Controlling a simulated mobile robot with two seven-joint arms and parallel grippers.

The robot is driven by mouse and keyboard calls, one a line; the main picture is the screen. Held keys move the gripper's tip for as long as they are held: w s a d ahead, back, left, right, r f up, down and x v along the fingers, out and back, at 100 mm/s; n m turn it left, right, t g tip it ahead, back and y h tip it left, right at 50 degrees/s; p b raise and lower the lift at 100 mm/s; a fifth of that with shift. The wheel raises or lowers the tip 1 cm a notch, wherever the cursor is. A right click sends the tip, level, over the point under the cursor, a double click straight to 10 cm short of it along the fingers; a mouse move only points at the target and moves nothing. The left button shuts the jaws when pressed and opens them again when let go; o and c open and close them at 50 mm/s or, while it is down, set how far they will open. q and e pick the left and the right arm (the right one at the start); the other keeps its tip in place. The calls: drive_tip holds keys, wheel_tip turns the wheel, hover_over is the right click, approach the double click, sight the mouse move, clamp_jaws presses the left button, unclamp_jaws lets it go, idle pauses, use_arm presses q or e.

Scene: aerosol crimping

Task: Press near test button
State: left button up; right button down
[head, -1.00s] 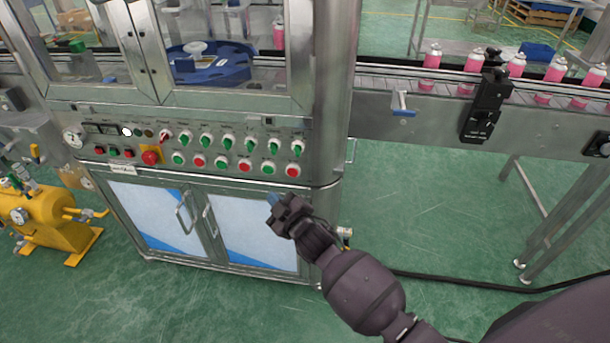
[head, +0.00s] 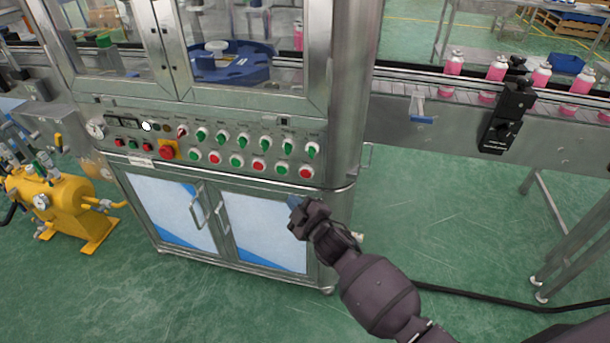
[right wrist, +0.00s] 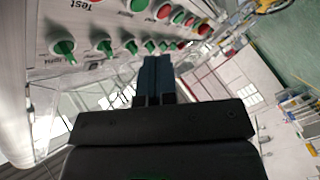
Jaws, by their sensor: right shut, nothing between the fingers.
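The control panel (head: 110,160) on the steel machine carries a row of green and red push buttons below a row of green knobs. The rightmost push button (head: 306,173) is red. In the right wrist view a printed "Test" label (right wrist: 82,4) shows at the top left, near push buttons cut by the top edge; which button it belongs to is unclear. My right gripper (head: 296,203) is shut and empty, below the button row and in front of the cabinet's right side. Its closed fingers (right wrist: 154,80) point towards the panel, apart from the buttons. My left gripper is not in view.
A red emergency button (head: 167,151) on a yellow plate sits at the panel's left. Cabinet doors (head: 262,232) with handles are below. A conveyor (head: 400,88) with pink cans runs to the right. A yellow tank (head: 62,203) stands left.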

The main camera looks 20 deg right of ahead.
sight(306, 174)
drive_tip(key=w+d+b, duration=0.1)
drive_tip(key=w+d, duration=0.3)
drive_tip(key=w, duration=0.2)
idle(0.3)
idle(0.8)
idle(0.7)
drive_tip(key=shift+w+d, duration=0.1)
idle(0.4)
drive_tip(key=shift+w+d, duration=0.15)
drive_tip(key=shift+w, duration=0.1)
